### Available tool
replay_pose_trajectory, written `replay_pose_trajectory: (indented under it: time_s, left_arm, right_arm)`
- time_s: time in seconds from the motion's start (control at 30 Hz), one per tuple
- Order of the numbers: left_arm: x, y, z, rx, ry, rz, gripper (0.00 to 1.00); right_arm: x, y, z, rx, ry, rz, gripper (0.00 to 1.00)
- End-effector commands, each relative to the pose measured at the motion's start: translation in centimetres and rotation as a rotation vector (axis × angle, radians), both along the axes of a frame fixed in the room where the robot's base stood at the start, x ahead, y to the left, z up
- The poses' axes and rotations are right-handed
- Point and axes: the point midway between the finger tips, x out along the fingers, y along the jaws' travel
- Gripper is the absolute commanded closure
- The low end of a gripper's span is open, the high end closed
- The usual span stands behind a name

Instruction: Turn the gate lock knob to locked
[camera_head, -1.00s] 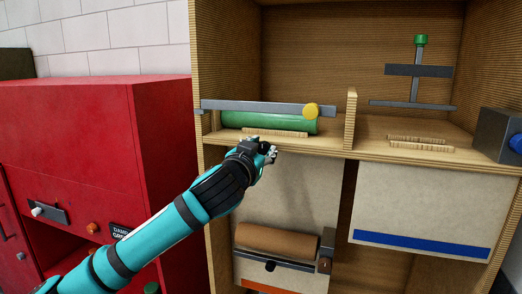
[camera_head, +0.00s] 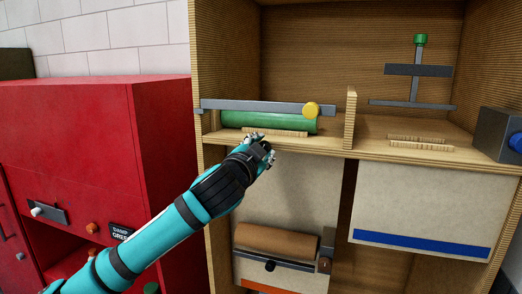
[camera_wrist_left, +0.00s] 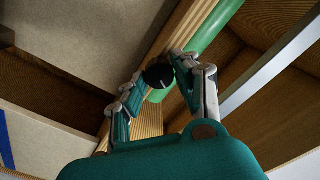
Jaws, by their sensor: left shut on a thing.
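A small round black knob (camera_wrist_left: 158,75) sits between the fingertips of my left gripper (camera_wrist_left: 163,80) in the left wrist view, with a wooden shelf edge behind it. My left gripper (camera_head: 264,154) is shut on this knob, just below the shelf's front edge in the head view. The fingers and wrist mostly hide the knob there. Any lock marking on it cannot be made out. A grey gate bar (camera_head: 250,106) with a yellow knob (camera_head: 311,111) crosses in front of a green roll (camera_head: 270,122) above my gripper. My right gripper is not in view.
A red cabinet (camera_head: 75,150) stands at the left. A wooden divider (camera_head: 350,118) and a green-topped clamp stand (camera_head: 419,75) are to the right. A brown roll (camera_head: 276,240) lies below. A grey box (camera_head: 495,135) with a blue knob is at the right edge.

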Motion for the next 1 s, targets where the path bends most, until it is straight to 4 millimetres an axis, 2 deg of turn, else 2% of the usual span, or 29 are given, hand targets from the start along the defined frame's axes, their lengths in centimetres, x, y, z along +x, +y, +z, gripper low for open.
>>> replay_pose_trajectory:
  time_s: [0.7, 1.0]
  left_arm:
    - [-0.05, -0.09, -0.06, 0.647, -0.212, 0.001, 1.00]
    - [-0.06, -0.11, -0.17, 0.870, -0.285, -0.001, 1.00]
  right_arm:
    - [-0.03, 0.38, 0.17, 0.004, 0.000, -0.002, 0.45]
    - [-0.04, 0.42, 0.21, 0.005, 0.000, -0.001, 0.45]
